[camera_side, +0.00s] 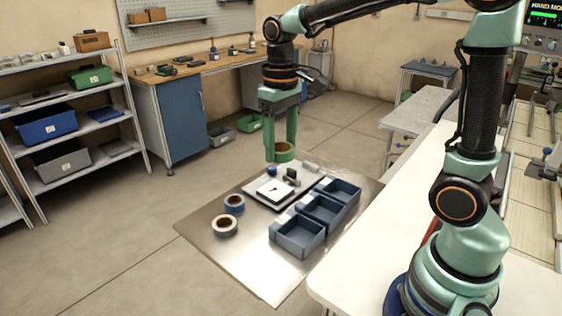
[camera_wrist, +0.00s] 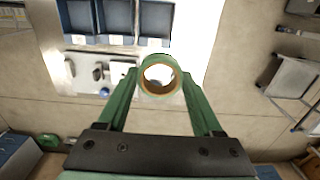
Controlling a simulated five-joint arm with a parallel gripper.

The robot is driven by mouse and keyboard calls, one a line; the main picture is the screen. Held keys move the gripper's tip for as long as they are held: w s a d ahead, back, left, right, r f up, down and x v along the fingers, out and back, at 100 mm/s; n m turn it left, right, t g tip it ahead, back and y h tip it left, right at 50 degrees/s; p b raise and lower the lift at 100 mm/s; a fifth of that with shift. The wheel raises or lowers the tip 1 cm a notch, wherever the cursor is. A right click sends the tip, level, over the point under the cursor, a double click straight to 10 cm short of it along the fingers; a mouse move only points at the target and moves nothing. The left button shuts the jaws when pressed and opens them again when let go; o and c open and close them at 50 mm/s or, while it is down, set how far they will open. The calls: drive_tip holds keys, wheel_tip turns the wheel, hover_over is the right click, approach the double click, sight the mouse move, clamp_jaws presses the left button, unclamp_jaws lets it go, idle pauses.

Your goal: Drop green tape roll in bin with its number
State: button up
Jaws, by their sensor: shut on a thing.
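My gripper (camera_side: 283,148) is shut on the green tape roll (camera_side: 284,153) and holds it up above the far side of the metal table. In the wrist view the roll (camera_wrist: 146,80), green outside with a brown core, sits between the fingertips of my gripper (camera_wrist: 159,78). Three blue open bins stand in a row to the lower right of the roll: near bin (camera_side: 299,238), middle bin (camera_side: 322,211) and far bin (camera_side: 342,192). They look empty. Pale labels are at their left sides, but I cannot read any numbers. The bins show at the top of the wrist view (camera_wrist: 116,22).
A blue tape roll (camera_side: 234,203) and a grey-white tape roll (camera_side: 225,226) lie on the metal table (camera_side: 262,274). The table's front is clear.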

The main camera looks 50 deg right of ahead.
drive_tip(key=s+d+f, duration=0.2)
drive_tip(key=d+f, duration=0.2)
drive_tip(key=d, duration=0.8)
drive_tip(key=s+d+f, duration=0.2)
drive_tip(key=d+f, duration=0.2)
drive_tip(key=d, duration=0.7)
drive_tip(key=shift+s+f, duration=0.15)
drive_tip(key=shift+f, duration=2.7)
drive_tip(key=o, duration=1.5)
drive_tip(key=shift+r, duration=0.1)
wheel_tip(320, 180, up, 12)
